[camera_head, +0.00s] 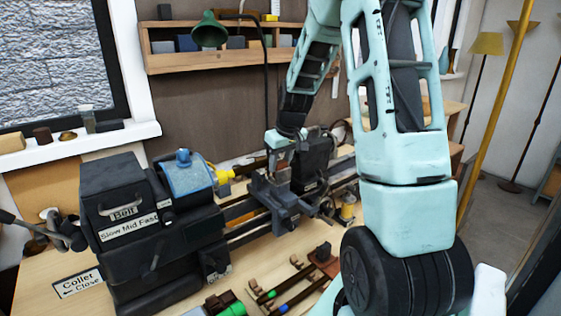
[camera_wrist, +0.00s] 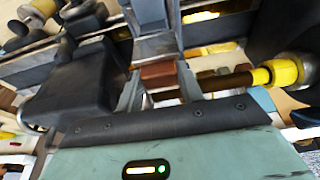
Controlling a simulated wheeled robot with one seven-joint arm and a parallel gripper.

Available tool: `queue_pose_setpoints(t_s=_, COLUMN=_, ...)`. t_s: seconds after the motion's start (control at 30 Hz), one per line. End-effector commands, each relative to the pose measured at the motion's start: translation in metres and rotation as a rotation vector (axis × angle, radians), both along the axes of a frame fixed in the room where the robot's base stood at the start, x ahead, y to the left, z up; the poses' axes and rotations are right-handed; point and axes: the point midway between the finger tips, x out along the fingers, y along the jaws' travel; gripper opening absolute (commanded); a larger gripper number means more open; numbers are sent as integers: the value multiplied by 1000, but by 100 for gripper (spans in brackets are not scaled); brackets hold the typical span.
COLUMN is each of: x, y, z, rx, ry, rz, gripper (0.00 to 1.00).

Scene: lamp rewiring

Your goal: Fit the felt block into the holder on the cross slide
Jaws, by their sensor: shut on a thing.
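My gripper (camera_wrist: 159,88) is shut on a small reddish-brown block (camera_wrist: 158,74), which I take to be the felt block. The block sits between the two grey fingers in the wrist view. Just beyond it is a grey metal part (camera_wrist: 150,20), and I cannot tell whether the block touches it. In the head view my gripper (camera_head: 279,160) points down at the dark grey cross slide (camera_head: 277,197) on the lathe. The block cannot be made out there, and the holder's opening is hidden.
A brown rod (camera_wrist: 226,82) in a yellow collar (camera_wrist: 280,72) lies close beside my gripper. The blue-topped headstock (camera_head: 186,172) and a black belt housing (camera_head: 118,190) stand left. A dark block-like unit (camera_head: 312,155) stands right of the slide. Tools lie on the front bench.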

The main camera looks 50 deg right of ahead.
Motion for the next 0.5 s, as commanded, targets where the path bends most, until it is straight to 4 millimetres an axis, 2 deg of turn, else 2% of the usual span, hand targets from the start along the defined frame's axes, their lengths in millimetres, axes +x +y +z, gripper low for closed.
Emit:
queue_pose_setpoints(t_s=0.2, x=0, y=0, z=-4, rx=0, ry=0, rz=0, gripper=14)
queue_pose_setpoints(t_s=0.23, x=0, y=0, z=-3, rx=0, ry=0, rz=0, gripper=42)
queue_pose_setpoints(t_s=0.3, x=0, y=0, z=-3, rx=0, ry=0, rz=0, gripper=62)
queue_pose_setpoints(t_s=0.5, x=0, y=0, z=-3, rx=0, ry=0, rz=0, gripper=62)
